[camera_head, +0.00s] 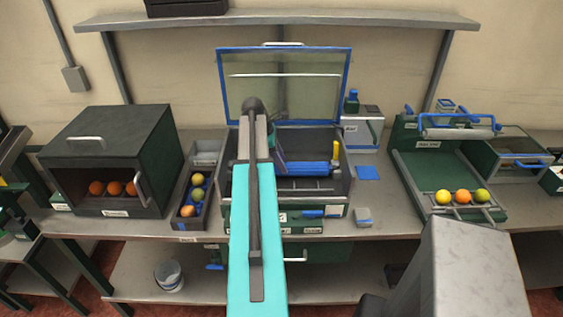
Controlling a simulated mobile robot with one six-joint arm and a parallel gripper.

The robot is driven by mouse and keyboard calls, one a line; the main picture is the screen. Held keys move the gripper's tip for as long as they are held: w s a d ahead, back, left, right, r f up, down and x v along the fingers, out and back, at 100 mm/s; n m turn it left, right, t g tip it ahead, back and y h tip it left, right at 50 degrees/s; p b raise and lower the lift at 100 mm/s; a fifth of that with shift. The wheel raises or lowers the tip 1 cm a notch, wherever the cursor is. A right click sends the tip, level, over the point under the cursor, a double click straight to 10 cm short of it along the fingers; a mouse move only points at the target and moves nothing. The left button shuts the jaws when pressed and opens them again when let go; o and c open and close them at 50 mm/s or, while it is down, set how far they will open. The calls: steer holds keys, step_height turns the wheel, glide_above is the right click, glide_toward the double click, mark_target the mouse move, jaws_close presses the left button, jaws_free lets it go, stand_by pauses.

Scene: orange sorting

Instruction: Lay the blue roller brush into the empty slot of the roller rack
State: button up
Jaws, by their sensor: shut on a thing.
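An open dark box (342,182) with a raised blue-framed clear lid (285,85) stands at the middle of the bench. A long blue bar (305,168) lies across its inside, with a yellow upright piece (336,150) at its right end. I cannot tell whether this bar is the blue roller brush or part of the roller rack. No empty slot can be made out. My cyan arm link reaches up from the front and covers the box's left part.
A dark open-fronted cabinet (113,150) with oranges and a narrow fruit tray (186,224) stand left. A green station (410,160) with a blue-handled roller (457,131) and several fruits stands right. A blue pad (367,173) lies beside the box. A shelf (280,18) runs above.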

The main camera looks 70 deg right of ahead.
steer(key=shift+f, duration=0.15)
steer(key=o, duration=1.1)
steer(key=shift+f+b, duration=0.15)
steer(key=shift+b, duration=0.4)
steer(key=shift+w+b+v, duration=0.2)
steer(key=shift+b+v, duration=1.8)
steer(key=shift+v, duration=4.1)
steer(key=shift+s+f, duration=0.1)
steer(key=shift+f, duration=0.05)
